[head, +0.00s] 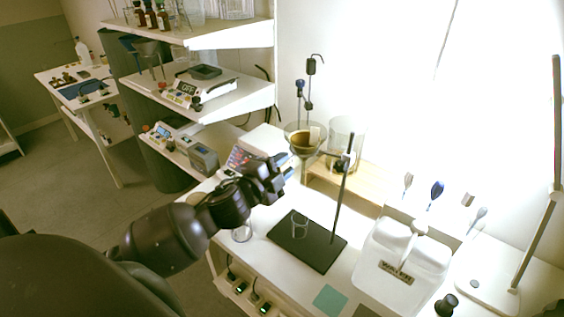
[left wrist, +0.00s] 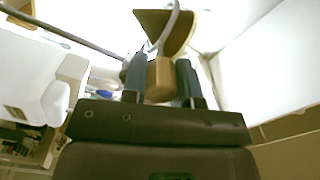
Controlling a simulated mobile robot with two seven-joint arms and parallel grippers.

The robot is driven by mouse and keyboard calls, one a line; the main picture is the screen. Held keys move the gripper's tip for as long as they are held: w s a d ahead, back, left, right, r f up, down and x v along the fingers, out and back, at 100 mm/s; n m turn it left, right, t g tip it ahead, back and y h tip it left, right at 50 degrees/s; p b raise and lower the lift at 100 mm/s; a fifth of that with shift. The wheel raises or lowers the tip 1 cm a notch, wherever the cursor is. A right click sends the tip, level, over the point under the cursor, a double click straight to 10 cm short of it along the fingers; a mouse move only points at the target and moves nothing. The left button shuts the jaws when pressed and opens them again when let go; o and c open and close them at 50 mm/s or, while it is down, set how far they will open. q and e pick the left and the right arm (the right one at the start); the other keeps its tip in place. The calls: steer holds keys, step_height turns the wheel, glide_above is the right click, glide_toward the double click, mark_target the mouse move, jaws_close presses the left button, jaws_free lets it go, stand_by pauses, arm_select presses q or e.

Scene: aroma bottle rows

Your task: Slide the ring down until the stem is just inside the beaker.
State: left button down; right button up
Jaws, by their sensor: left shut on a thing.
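A funnel (head: 304,140) with brown contents sits in a ring on the dark rod (head: 344,190) of a stand, high above the stand's black base (head: 322,255). A small clear beaker (head: 300,226) stands on that base, below the funnel. The funnel's stem tip is too faint to place, but it is well above the beaker. My left gripper (head: 287,172) is just below and left of the funnel. In the left wrist view its fingers are shut on a tan block (left wrist: 160,78), below the grey ring (left wrist: 172,22) and brown funnel (left wrist: 163,30). My right gripper is not in view.
A white jug (head: 402,255) stands right of the base. A clear vessel (head: 346,140) stands on a wooden riser (head: 350,182) behind the rod. A glass dish (head: 241,234) is left of the base. Shelves with instruments (head: 205,90) rise at the back left.

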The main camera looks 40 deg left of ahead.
arm_select(q)
step_height(320, 180, down, 16)
steer(key=b, duration=0.8)
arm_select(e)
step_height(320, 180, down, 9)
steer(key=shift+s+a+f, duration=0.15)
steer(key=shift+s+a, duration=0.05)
arm_select(q)
steer(key=shift+f, duration=0.1)
steer(key=c, duration=0.9)
jaws_free()
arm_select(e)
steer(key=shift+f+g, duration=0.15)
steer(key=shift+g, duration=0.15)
arm_select(q)
steer(key=s, duration=1)
steer(key=shift+s+a, duration=0.4)
